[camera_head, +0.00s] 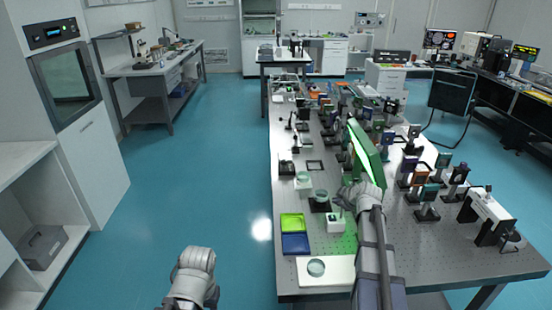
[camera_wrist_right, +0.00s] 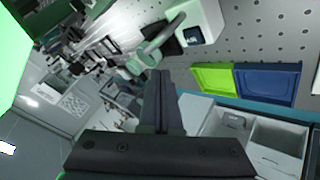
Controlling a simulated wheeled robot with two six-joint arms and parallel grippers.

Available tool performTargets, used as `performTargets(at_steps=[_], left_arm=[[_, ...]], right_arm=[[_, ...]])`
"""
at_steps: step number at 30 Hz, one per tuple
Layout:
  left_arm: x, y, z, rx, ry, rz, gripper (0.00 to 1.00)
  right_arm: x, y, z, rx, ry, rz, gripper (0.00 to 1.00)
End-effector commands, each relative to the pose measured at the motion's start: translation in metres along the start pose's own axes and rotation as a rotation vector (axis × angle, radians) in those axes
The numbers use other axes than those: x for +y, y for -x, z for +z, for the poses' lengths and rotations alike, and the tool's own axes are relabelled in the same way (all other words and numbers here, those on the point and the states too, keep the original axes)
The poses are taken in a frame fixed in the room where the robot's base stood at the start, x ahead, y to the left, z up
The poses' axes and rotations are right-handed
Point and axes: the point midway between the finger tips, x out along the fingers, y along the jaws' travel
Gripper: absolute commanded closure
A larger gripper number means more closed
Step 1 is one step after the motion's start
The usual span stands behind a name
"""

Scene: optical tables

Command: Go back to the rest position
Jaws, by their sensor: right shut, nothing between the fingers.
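My right arm reaches up over the near part of the optical table (camera_head: 302,209) in the head view. My right gripper (camera_head: 347,192) is above the tabletop, close to a bright green panel (camera_head: 366,155). In the right wrist view its fingers (camera_wrist_right: 159,80) are together with nothing between them. A grey part of my left arm shows at the bottom of the head view, left of the table. My left gripper cannot be made out there.
A green tray (camera_head: 292,222) and a blue tray (camera_head: 295,244) lie near the table's left edge. A white plate with a round glass piece (camera_head: 316,267) is at the front. Several optics mounts crowd the table's middle and right. The blue floor (camera_head: 190,180) at left is clear.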

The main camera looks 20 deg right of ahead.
Motion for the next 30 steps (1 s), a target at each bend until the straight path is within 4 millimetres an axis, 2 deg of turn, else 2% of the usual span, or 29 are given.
performTargets(at_steps=[2,4,5,7,11,15,18,21,25,30], left_arm=[[0.0,0.0,0.0,0.0,0.0,0.0,0.5],[0.0,0.0,0.0,0.0,0.0,0.0,0.5],[0.0,0.0,0.0,0.0,0.0,0.0,0.5],[0.0,0.0,0.0,0.0,0.0,0.0,0.5],[0.0,0.0,0.0,0.0,0.0,0.0,0.5],[0.0,0.0,0.0,0.0,0.0,0.0,0.5],[0.0,0.0,0.0,0.0,0.0,0.0,0.5],[0.0,0.0,0.0,0.0,0.0,0.0,0.5],[0.0,0.0,0.0,0.0,0.0,0.0,0.5],[0.0,0.0,0.0,0.0,0.0,0.0,0.5]], right_arm=[[-0.004,0.0,-0.003,0.0,-0.001,-0.007,1.0],[-0.017,-0.001,-0.011,-0.003,-0.01,-0.033,1.0],[-0.027,-0.001,-0.017,-0.005,-0.016,-0.05,1.0],[-0.06,-0.001,-0.035,-0.017,-0.04,-0.111,1.0],[-0.145,0.008,-0.073,-0.084,-0.102,-0.258,1.0],[-0.24,0.032,-0.1,-0.22,-0.174,-0.391,1.0],[-0.3,0.057,-0.107,-0.343,-0.22,-0.444,1.0],[-0.348,0.085,-0.107,-0.469,-0.259,-0.459,1.0],[-0.392,0.117,-0.101,-0.607,-0.299,-0.435,1.0],[-0.419,0.143,-0.092,-0.715,-0.336,-0.384,1.0]])
